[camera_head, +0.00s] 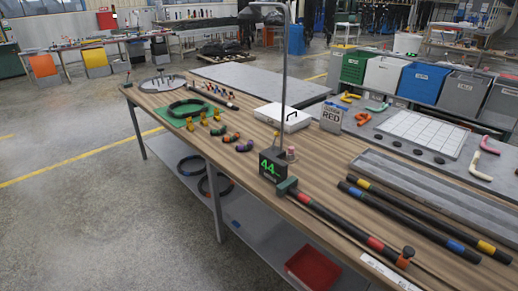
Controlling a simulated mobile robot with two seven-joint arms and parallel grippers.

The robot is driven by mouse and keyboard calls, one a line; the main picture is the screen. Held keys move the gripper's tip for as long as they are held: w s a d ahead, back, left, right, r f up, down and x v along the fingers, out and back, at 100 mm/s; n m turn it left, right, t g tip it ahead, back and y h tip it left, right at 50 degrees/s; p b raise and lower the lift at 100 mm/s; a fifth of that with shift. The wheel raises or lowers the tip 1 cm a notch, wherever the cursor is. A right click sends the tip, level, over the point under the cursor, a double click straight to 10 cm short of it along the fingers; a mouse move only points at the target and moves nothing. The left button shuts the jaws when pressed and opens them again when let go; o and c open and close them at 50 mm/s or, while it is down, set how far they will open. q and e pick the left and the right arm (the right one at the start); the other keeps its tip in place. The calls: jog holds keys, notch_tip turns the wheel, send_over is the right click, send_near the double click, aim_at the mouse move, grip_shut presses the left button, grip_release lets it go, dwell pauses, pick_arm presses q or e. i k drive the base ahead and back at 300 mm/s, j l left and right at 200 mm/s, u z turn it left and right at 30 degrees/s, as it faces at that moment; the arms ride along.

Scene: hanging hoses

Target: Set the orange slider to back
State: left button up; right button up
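The orange slider (404,260) is a small orange piece with a dark knob on top. It sits at the lower right, near the table's front edge, at the right end of a black tube with red bands (340,226). A thin dark rod runs on past it toward the bottom right. A dark green block (287,187) stands at the tube's other end. A white label strip (390,272) lies along the table edge in front of the slider; its text is too small to read. Neither of my grippers is in view.
A black box with a green "44" display (271,168) and a tall grey post stand on the wooden table (230,143). Black hoses with coloured bands (415,220) lie behind the slider. A "RED" sign (332,117) and a white case (282,117) stand farther back.

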aim_at(409, 251)
jog(key=z, duration=1.15)
